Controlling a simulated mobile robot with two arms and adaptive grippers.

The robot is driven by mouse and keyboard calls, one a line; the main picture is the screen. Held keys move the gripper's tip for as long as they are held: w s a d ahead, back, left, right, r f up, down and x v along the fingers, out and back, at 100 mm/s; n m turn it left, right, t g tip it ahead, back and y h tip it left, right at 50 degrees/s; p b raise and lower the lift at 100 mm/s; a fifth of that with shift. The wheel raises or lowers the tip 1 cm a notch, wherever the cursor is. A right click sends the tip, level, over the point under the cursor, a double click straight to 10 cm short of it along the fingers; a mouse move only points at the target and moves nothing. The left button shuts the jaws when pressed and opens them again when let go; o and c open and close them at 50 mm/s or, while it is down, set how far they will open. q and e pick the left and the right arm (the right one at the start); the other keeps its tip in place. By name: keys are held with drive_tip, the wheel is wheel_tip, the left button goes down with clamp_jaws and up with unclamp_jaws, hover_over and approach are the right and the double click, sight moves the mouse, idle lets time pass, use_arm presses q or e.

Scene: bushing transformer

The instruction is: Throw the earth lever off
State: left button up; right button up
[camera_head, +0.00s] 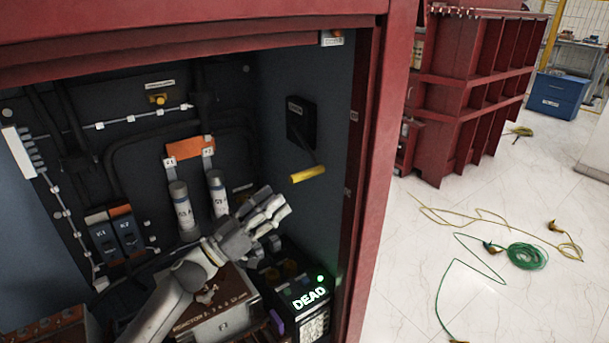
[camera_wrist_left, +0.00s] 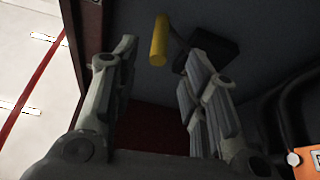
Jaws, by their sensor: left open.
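The earth lever has a yellow handle (camera_head: 308,174) on a dark arm that comes down from a black box (camera_head: 301,122) on the cabinet's right inner wall. In the left wrist view the yellow handle (camera_wrist_left: 159,40) shows beyond and between my fingers, with the black box (camera_wrist_left: 212,54) to its right. My left gripper (camera_head: 280,220) is open and empty. In the head view it lies below and left of the handle, apart from it. It also shows in the left wrist view (camera_wrist_left: 157,75). My right gripper is not in view.
Below my gripper stand a box with a lit "DEAD" display (camera_head: 310,297) and a reactor box (camera_head: 219,312). Two white cylinders (camera_head: 183,208) stand to the left under an orange block (camera_head: 190,148). The red cabinet edge (camera_head: 367,180) bounds the right side.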

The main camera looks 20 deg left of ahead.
sight(304, 175)
use_arm(q)
drive_tip(key=p+x, duration=0.2)
drive_tip(key=x, duration=0.7)
drive_tip(key=shift+p, duration=0.35)
drive_tip(key=shift+w+d+r, duration=0.2)
drive_tip(key=shift+w+d, duration=0.15)
drive_tip(key=shift+w, duration=0.15)
drive_tip(key=shift+c, duration=0.5)
clamp_jaws()
